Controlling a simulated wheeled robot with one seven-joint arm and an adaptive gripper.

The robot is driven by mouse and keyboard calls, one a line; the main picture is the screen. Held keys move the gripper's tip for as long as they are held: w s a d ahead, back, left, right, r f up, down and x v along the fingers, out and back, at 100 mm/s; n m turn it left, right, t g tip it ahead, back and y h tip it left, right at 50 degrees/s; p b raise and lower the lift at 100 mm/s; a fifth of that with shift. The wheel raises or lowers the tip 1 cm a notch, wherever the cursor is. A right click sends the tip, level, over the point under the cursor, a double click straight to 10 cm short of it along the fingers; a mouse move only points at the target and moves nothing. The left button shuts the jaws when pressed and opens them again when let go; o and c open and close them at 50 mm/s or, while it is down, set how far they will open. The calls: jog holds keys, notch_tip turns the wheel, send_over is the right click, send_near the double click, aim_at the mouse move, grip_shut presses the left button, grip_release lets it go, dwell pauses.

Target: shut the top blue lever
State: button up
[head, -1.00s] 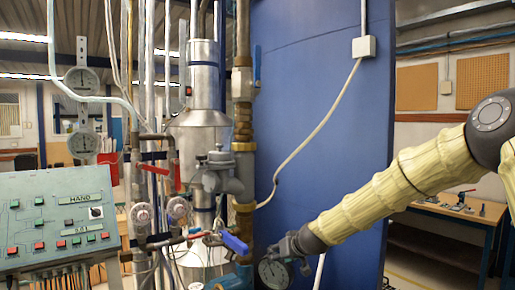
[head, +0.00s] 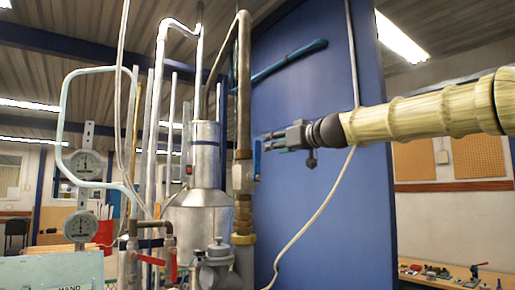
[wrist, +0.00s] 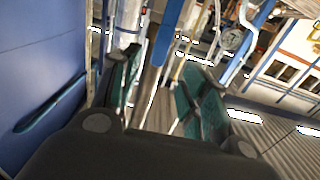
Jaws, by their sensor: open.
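The top blue lever (head: 257,159) stands upright beside the valve on the tall brown pipe (head: 243,90), roughly parallel to the pipe. My gripper (head: 268,142) comes in level from the right, its fingertips close to the lever's upper part. In the wrist view, the blue lever (wrist: 168,32) shows between the two spread teal-padded fingers of my gripper (wrist: 160,78). The gripper is open. I cannot tell whether a finger touches the lever.
A large blue panel (head: 320,200) stands behind the lever, with a dark blue-green bar (head: 290,62) above my gripper. A silver tank (head: 205,165) and several pipes crowd the left. Two dial gauges (head: 85,164) hang further left. A white cable (head: 318,210) runs down the panel.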

aim_at(258, 148)
jog(key=p+x, duration=0.5)
jog(key=x, duration=0.5)
jog(key=shift+w+a+f, duration=0.1)
jog(key=shift+w+a, duration=0.05)
jog(key=shift+w, duration=0.05)
grip_shut()
